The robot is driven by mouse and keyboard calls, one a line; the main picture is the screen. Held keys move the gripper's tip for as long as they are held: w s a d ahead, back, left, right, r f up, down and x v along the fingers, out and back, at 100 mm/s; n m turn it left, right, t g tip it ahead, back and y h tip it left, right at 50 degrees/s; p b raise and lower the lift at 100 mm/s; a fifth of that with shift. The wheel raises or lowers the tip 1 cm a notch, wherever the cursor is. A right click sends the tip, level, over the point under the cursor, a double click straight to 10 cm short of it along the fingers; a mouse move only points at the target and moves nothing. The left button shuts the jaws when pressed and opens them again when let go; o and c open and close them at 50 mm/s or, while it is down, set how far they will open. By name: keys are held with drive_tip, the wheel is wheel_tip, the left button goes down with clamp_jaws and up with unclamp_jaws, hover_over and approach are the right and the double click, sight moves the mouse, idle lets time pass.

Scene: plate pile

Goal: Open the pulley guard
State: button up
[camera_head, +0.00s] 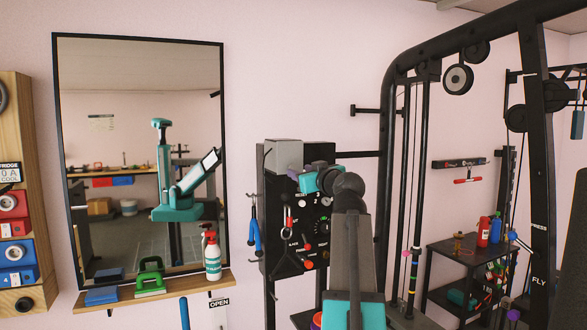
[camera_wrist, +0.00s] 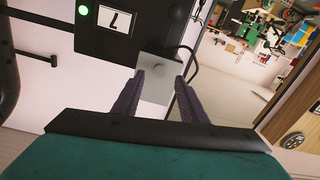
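A light grey box-shaped cover (camera_head: 284,155), which I take for the pulley guard, is at the top left of a black panel (camera_head: 318,230) on the gym machine. It looks closed. In the head view my arm hides part of the panel and the fingers are hard to make out.
The panel carries several knobs, and blue and red handled tools (camera_head: 255,232) hang at its left. A mirror (camera_head: 222,120) and a shelf (camera_head: 180,285) with a spray bottle (camera_head: 211,254) are further left. Black machine posts (camera_head: 384,170) stand close to the right.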

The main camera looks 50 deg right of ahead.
sight(295, 169)
drive_tip(key=shift+p+x, duration=0.55)
drive_tip(key=shift+x, duration=2.05)
drive_tip(key=shift+c, duration=0.5)
